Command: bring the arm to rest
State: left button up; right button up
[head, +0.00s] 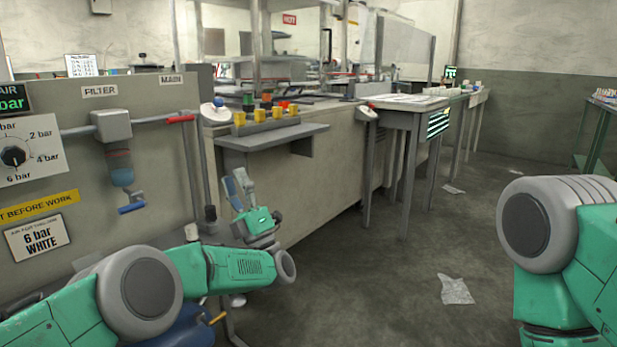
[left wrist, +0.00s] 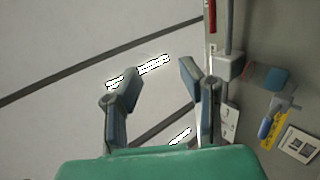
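My left arm comes in from the lower left in the head view, and its green and grey gripper (head: 240,186) points upward beside the grey panel, in front of the machine. In the left wrist view the two fingers of the left gripper (left wrist: 160,72) stand apart with nothing between them. Beyond them are a pale surface with dark seams and bright light strips. My right arm (head: 570,240) shows only as a green and grey joint at the right edge of the head view. Its gripper is out of the picture.
The panel carries a pressure dial (head: 14,156), a filter (head: 118,150) and a red-handled valve (head: 181,119), close to my left arm. A shelf (head: 270,137) with yellow buttons juts out behind the left gripper. Paper scraps (head: 455,290) lie on the open floor. A table (head: 400,120) stands further back.

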pick_arm(q)
jog(key=d+f+m+t+h, duration=0.1)
jog(key=d+f+m+h, duration=0.2)
jog(key=f+m+h, duration=0.75)
jog(key=d+f+m+h, duration=0.4)
jog(key=f+m+h, duration=0.5)
jog(key=h, duration=0.2)
jog(key=s+a+f+m+g+h, duration=0.1)
jog(key=s+a+f+m+g, duration=0.4)
jog(key=s+f, duration=0.6)
jog(key=s+a+f+m+g+h, duration=0.1)
jog(key=s+a+f+g, duration=0.2)
jog(key=s+f+g, duration=0.55)
jog(key=s+a+f+m+g+y, duration=0.1)
jog(key=s+a+g, duration=0.3)
jog(key=s, duration=1.1)
jog(key=s+a+f+g+y, duration=0.1)
jog(key=s+a+g+y, duration=0.35)
jog(key=s, duration=1.05)
notch_tip(320, 180, up, 18)
jog(key=a+t+h+p, duration=0.1)
jog(key=a+h+p, duration=0.1)
jog(key=p, duration=1.6)
jog(key=shift+s+r+h, duration=0.25)
jog(key=shift+s+h, duration=0.15)
pick_arm(e)
notch_tip(320, 180, up, 18)
jog(key=shift+d, duration=0.25)
